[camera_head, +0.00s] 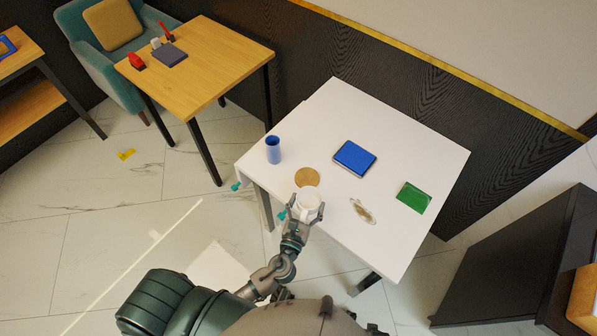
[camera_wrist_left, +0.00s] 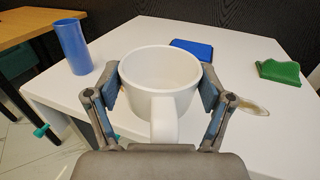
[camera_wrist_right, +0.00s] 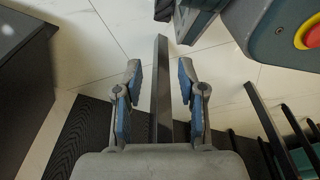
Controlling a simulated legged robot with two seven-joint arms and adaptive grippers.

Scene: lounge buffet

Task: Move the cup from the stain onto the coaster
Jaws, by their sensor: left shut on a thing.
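A white cup (camera_head: 307,204) is held upright in my left gripper (camera_head: 302,211), near the front edge of the white table. In the left wrist view the same cup (camera_wrist_left: 160,80) sits between both fingers of the left gripper (camera_wrist_left: 160,88), its handle toward the wrist. A round tan coaster (camera_head: 307,177) lies on the table just behind the cup. A brownish ring stain (camera_head: 362,211) is on the table to the right of the cup, with nothing on it. My right gripper (camera_wrist_right: 160,90) is open and empty, seen in the right wrist view away from the tabletop.
The white table (camera_head: 325,110) also holds a blue cylinder (camera_head: 273,150) at left, a blue box (camera_head: 354,158) behind and a green item (camera_head: 413,197) at right. A wooden table (camera_head: 215,60) stands at back left. A dark cabinet (camera_head: 500,260) is at right.

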